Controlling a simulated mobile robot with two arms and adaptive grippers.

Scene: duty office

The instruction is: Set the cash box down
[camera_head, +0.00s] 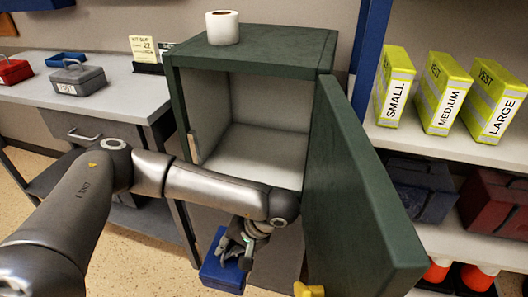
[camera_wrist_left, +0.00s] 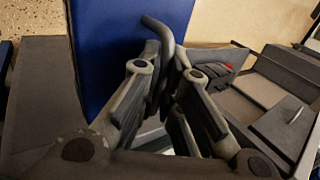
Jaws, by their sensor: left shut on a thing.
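A blue cash box (camera_head: 222,274) hangs under my left gripper (camera_head: 234,252), low in front of the open green cabinet. In the left wrist view its blue lid (camera_wrist_left: 115,45) and dark bent handle (camera_wrist_left: 160,42) show. The fingers of the left gripper (camera_wrist_left: 168,75) are shut around the handle. Part of the box is hidden by the gripper, and whether its underside touches anything cannot be told. My right gripper is not in view.
The green cabinet (camera_head: 255,45) is open and empty inside, with a white roll (camera_head: 222,27) on top. Its door (camera_head: 365,190) swings out at right. The desk (camera_head: 125,92) holds a grey box (camera_head: 78,78), a red box (camera_head: 14,71) and a blue tray (camera_head: 67,59). Vest packs (camera_head: 447,92) stand on a shelf.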

